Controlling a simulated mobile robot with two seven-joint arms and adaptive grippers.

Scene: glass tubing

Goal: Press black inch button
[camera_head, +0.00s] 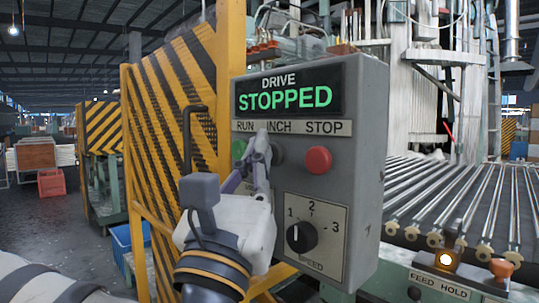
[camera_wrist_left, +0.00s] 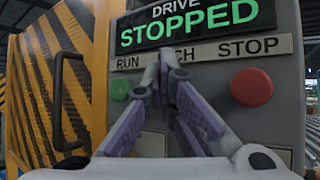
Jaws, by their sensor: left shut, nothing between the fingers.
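The grey control box (camera_head: 366,110) has a green RUN button (camera_head: 238,150), a red STOP button (camera_head: 318,160) and the INCH label between them. The black inch button (camera_head: 278,153) is partly covered by my left gripper (camera_head: 262,137) in the head view. That gripper is shut and empty, its tips pointing at the panel just below the INCH label. In the left wrist view, the shut fingers (camera_wrist_left: 168,62) hide the inch button and part of the INCH label. I cannot tell whether the tips touch the panel. The display (camera_head: 288,96) reads DRIVE STOPPED. My right gripper is not in view.
A speed knob (camera_head: 301,237) is below the buttons, close to my left wrist. A yellow and black striped guard (camera_head: 170,110) with a dark handle (camera_head: 188,150) is left of the box.

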